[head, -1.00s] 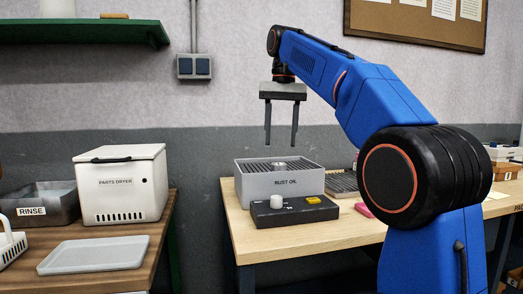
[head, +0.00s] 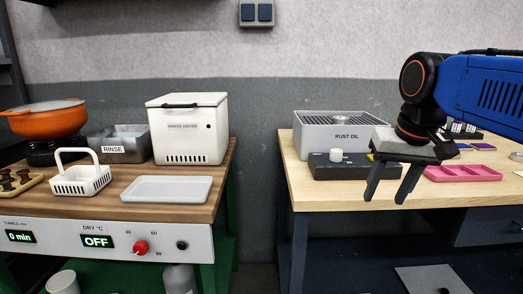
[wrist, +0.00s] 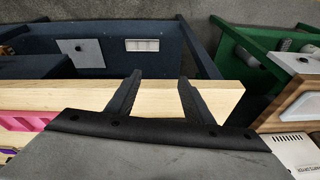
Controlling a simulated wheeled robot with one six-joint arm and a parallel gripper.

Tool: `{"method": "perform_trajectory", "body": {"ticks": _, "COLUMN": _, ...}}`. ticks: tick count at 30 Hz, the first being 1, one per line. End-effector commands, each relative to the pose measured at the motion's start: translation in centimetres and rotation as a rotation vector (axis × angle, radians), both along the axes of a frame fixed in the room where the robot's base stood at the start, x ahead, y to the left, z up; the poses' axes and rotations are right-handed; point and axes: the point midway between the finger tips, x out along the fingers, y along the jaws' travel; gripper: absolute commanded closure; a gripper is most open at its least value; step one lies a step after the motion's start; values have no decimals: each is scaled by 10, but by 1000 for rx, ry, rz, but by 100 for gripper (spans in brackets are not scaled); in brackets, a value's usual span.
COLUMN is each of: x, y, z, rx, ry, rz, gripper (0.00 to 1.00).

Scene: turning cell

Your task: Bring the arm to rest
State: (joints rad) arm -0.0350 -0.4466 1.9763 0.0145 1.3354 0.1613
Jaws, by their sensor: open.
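My gripper (head: 393,194) hangs from my blue arm at the right of the head view, in front of the right bench's front edge. Its two dark fingers are apart with nothing between them. In the wrist view my gripper (wrist: 155,88) shows both fingers spread over the pale bench edge (wrist: 70,96), empty. In the head view the grey rust oil box (head: 330,130) stands on the right bench, behind and left of my gripper. The black control box (head: 345,168) with a white knob sits in front of it, partly hidden by my gripper.
A pink tray (head: 463,173) lies right of my gripper. On the left bench stand a white parts dryer (head: 187,130), a rinse tub (head: 113,148), a white basket (head: 80,178), a flat grey tray (head: 167,190) and an orange pot (head: 45,120). A gap separates the benches.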

Motion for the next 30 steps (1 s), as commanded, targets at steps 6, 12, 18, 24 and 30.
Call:
{"method": "perform_trajectory", "body": {"ticks": 6, "x": -57, "y": -8, "z": -79, "rx": -25, "ry": -58, "rz": 47, "gripper": 53}}
{"method": "perform_trajectory", "body": {"ticks": 12, "x": -100, "y": -13, "z": -149, "rx": -50, "ry": -108, "rz": 90, "gripper": 53}}
{"method": "perform_trajectory", "body": {"ticks": 18, "x": -123, "y": -15, "z": -190, "rx": -65, "ry": -134, "rz": 114, "gripper": 53}}
{"method": "perform_trajectory", "body": {"ticks": 24, "x": -127, "y": -16, "z": -198, "rx": -68, "ry": -140, "rz": 120, "gripper": 53}}
{"method": "perform_trajectory", "body": {"ticks": 30, "x": -127, "y": -15, "z": -197, "rx": -68, "ry": -140, "rz": 119, "gripper": 53}}
